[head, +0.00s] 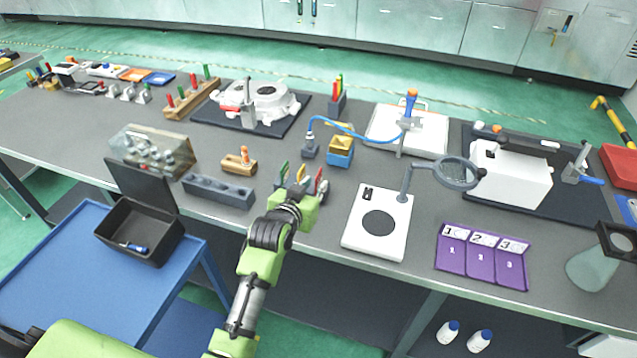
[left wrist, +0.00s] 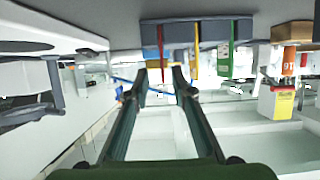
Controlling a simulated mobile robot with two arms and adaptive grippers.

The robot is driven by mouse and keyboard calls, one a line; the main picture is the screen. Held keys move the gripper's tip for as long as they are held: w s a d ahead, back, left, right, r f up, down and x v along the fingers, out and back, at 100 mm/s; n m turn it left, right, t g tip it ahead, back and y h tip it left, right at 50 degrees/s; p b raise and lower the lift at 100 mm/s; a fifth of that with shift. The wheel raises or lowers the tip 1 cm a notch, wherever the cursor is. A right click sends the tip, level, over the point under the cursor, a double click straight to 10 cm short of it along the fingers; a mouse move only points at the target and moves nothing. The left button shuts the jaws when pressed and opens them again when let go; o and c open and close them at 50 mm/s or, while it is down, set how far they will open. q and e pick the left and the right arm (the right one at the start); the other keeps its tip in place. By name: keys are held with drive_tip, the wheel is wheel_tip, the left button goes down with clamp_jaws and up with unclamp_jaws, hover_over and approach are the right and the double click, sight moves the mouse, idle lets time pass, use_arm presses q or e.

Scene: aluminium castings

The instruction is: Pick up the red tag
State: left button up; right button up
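The red tag (left wrist: 161,66) hangs in the inverted left wrist view from a dark grey holder (left wrist: 210,31), with a yellow tag (left wrist: 197,48) and a green tag (left wrist: 225,62) beside it. In the head view the red tag (head: 322,188) is at the right of the tag row, just beyond my left gripper (head: 296,199). My left gripper is open and empty. In the wrist view its two fingertips (left wrist: 161,80) are apart, with the red tag's end seen in the gap. I cannot tell whether they touch it. My right gripper is not in view.
A grey slotted block (head: 218,191) and a wooden block (head: 239,161) lie left of my gripper. A blue-and-yellow block (head: 340,152) stands behind. A white plate with a magnifier stand (head: 380,243) is to the right. A blue cart (head: 60,285) stands in front of the table.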

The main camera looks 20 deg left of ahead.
sight(318, 179)
use_arm(q)
drive_tip(key=shift+w, duration=0.45)
drive_tip(key=shift+a+p+x, duration=0.2)
drive_tip(key=shift+p+x, duration=0.35)
drive_tip(key=shift+x, duration=1.7)
drive_tip(key=shift+s, duration=0.1)
drive_tip(key=shift+c, duration=0.4)
clamp_jaws()
